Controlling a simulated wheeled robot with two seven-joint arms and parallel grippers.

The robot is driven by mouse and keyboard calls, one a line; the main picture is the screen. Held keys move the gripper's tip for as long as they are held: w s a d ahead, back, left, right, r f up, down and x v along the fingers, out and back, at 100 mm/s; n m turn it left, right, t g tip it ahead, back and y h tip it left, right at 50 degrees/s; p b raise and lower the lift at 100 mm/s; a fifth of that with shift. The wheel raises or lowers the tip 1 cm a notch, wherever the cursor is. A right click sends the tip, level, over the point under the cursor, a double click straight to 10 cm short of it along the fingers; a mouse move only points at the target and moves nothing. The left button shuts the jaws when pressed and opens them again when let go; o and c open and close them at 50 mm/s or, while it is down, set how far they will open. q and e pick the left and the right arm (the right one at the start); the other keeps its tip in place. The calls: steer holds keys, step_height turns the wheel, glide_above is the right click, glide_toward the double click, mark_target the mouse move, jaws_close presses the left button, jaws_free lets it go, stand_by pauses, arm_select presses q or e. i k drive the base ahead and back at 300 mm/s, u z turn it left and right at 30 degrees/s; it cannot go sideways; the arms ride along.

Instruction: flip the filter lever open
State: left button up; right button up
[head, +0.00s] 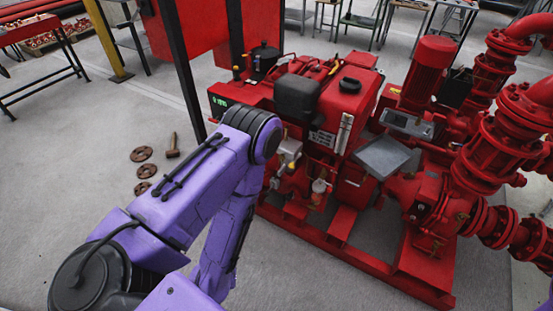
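The red fire pumpset (345,125) stands on its red base frame at the centre and right of the head view. Small pale fittings (319,187) sit low on its near side, and a grey-white part (288,152) sits just right of my arm's elbow. The filter lever is too small to tell apart from these. My purple left arm comes in from the lower left, bends at a black elbow joint in front of the pumpset, and folds back down. Neither gripper is in view. Only a sliver of purple shows at the lower right edge.
Several brown discs (141,154) and a hammer (172,145) lie on the grey floor left of my arm. A dark post (184,70) and red panels stand behind. Thick red pipes (500,150) fill the right side.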

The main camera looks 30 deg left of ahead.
mark_target(291, 165)
steer(key=i, duration=0.4)
steer(key=u, duration=1.5)
steer(key=k, duration=0.6)
steer(key=u, duration=0.9)
steer(key=i, duration=0.85)
steer(key=z, duration=0.65)
